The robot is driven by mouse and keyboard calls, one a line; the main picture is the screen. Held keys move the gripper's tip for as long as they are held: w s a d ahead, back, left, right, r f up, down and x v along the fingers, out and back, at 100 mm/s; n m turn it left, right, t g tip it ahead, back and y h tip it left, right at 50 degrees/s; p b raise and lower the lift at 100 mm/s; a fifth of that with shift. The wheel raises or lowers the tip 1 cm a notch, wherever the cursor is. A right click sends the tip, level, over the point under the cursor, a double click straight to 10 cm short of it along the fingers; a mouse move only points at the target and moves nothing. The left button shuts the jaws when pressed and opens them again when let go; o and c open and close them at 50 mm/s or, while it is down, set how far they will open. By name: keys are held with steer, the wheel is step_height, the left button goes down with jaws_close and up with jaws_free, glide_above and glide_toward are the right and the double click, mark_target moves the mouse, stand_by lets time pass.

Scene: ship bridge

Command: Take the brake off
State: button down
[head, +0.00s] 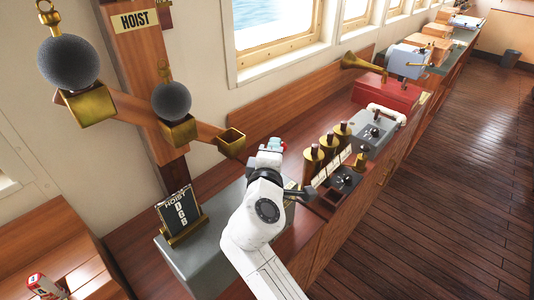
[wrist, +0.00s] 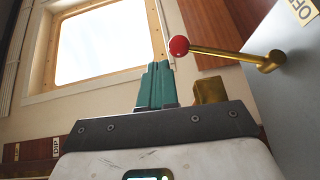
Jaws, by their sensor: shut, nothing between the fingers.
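A brass lever with a red ball knob (wrist: 180,46) is mounted on a grey housing (wrist: 285,90) at the right of the wrist view. A label reading OFF (wrist: 303,10) is on that housing, near the lever's pivot. My gripper (wrist: 157,68) is shut and empty, its teal fingers together. The fingertips are just left of and below the knob in the picture; I cannot tell whether they touch it. In the head view my gripper (head: 273,146) is above the grey hoist box (head: 195,265), and my arm hides much of that box.
A wooden HOIST post (head: 135,50) carries a beam with two dark balls (head: 68,62) (head: 171,100) in brass holders and an empty brass cup (head: 231,141). A HOIST sign (head: 180,212) stands on the box. Brass handles (head: 312,160) line the console. Open floor (head: 440,190) lies right.

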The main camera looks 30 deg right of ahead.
steer(key=shift+w+d, duration=0.25)
steer(key=shift+d, duration=0.4)
